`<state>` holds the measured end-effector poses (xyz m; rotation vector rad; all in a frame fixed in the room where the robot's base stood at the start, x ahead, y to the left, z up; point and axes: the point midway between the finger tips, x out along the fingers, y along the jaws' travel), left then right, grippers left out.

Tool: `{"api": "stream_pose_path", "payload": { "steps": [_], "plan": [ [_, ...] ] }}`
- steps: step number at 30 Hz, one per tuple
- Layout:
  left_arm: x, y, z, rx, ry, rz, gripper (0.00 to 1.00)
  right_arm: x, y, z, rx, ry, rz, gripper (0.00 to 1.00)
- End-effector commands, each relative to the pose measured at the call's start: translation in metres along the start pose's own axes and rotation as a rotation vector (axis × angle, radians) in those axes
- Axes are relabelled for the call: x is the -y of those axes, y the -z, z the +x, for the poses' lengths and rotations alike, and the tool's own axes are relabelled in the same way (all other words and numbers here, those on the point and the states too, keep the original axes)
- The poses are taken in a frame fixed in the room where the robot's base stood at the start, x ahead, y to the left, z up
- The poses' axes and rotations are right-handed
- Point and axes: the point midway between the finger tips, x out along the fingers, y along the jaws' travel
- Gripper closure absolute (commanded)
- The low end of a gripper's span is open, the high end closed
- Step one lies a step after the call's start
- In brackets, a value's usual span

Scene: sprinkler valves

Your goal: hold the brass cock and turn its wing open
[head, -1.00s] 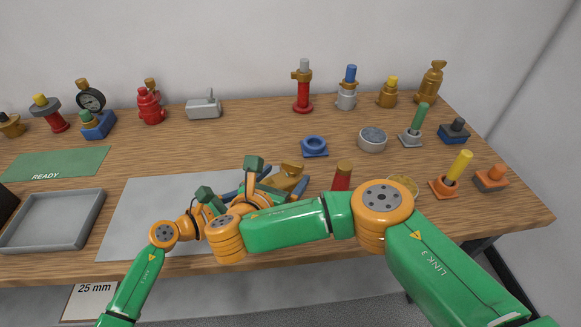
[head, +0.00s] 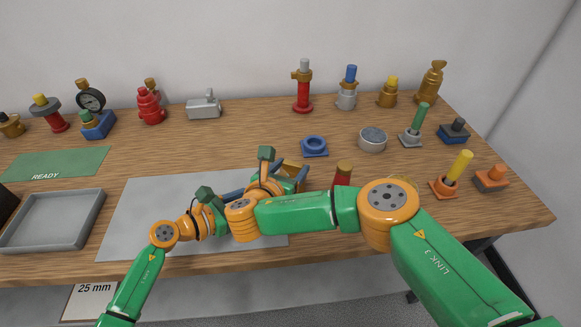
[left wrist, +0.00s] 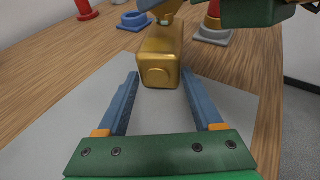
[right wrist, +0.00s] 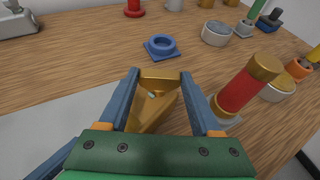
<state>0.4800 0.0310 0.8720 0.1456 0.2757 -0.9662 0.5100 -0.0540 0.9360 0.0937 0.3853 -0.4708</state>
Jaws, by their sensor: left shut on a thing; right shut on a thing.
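The brass cock (left wrist: 160,62) stands on the grey mat (head: 135,215), between the blue fingers of my left gripper (left wrist: 158,77), which is shut on its body. My right gripper (right wrist: 160,76) is shut on the brass wing (right wrist: 160,82), a flared piece seen between its fingertips in the right wrist view. In the head view, the brass part (head: 293,172) shows just beyond the right gripper's fingers. My arms hide most of the cock there, so I cannot tell the wing's exact angle.
A red cylinder with a brass cap (head: 343,174) stands close to the right of the cock. A blue ring base (head: 314,146) is behind it. A grey tray (head: 52,220) lies at left; several fittings line the back.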

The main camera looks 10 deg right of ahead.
Motion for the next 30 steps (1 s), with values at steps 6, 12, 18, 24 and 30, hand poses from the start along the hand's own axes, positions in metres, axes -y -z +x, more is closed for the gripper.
{"api": "stream_pose_path", "payload": {
  "steps": [6, 12, 18, 24, 30],
  "plan": [
    [-0.002, 0.0, -0.001, 0.0, -0.006, -0.003, 0.99, 0.003, 0.0, 0.002, 0.0, -0.056, -0.026, 0.91],
    [-0.002, 0.0, -0.001, 0.0, -0.007, -0.003, 0.99, 0.006, 0.0, 0.002, -0.001, -0.187, -0.081, 0.91],
    [-0.002, 0.0, -0.001, 0.0, -0.007, -0.003, 0.99, 0.009, -0.001, 0.003, -0.002, -0.352, -0.149, 0.91],
    [-0.003, 0.0, -0.001, 0.0, -0.008, -0.002, 0.99, 0.011, -0.001, 0.004, -0.003, -0.51, -0.213, 0.91],
    [-0.003, 0.0, -0.001, 0.0, -0.008, -0.002, 0.99, 0.012, -0.001, 0.005, -0.002, -0.638, -0.267, 0.91]
  ]
}}
